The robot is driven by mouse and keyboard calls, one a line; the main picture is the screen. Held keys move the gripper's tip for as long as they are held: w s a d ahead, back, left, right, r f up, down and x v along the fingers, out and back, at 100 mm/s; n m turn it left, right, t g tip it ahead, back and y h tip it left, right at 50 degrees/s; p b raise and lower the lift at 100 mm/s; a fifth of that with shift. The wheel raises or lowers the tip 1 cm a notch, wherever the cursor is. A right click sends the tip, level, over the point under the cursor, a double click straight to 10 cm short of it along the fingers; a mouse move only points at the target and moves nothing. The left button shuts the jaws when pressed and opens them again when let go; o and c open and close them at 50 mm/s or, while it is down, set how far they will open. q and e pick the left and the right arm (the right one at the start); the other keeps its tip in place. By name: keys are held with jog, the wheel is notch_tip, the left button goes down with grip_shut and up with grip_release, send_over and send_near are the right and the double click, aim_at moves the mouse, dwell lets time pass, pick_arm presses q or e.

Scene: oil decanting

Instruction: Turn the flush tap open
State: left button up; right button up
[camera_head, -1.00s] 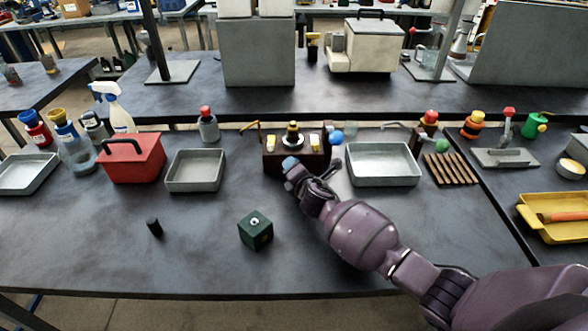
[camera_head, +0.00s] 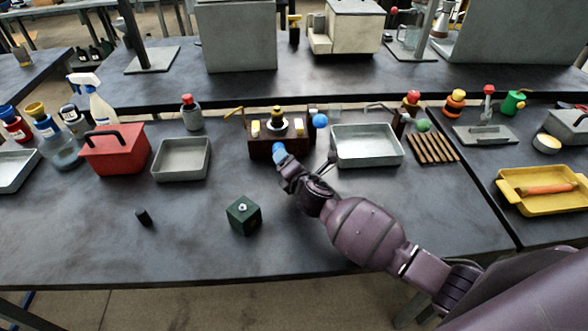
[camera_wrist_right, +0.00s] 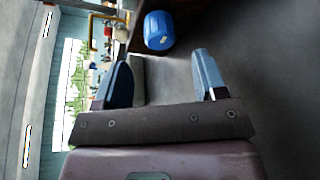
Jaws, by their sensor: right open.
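A dark brown box unit (camera_head: 262,146) stands at the middle back of the bench, with a brass spout on its left and a blue ball knob (camera_head: 320,121) at its right. Which knob is the flush tap, I cannot tell. My left gripper is out of view.
Grey trays stand left (camera_head: 181,174) and right (camera_head: 366,160) of the brown box. A red toolbox (camera_head: 113,158), a green cube (camera_head: 243,215) and a small black cylinder (camera_head: 143,217) are on the left half. A wooden slatted rack (camera_head: 433,148) is at right.

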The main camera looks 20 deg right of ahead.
jog(key=v, duration=0.3)
jog(key=shift+s, duration=0.4)
jog(key=shift+s+r, duration=0.15)
jog(key=shift+s, duration=0.3)
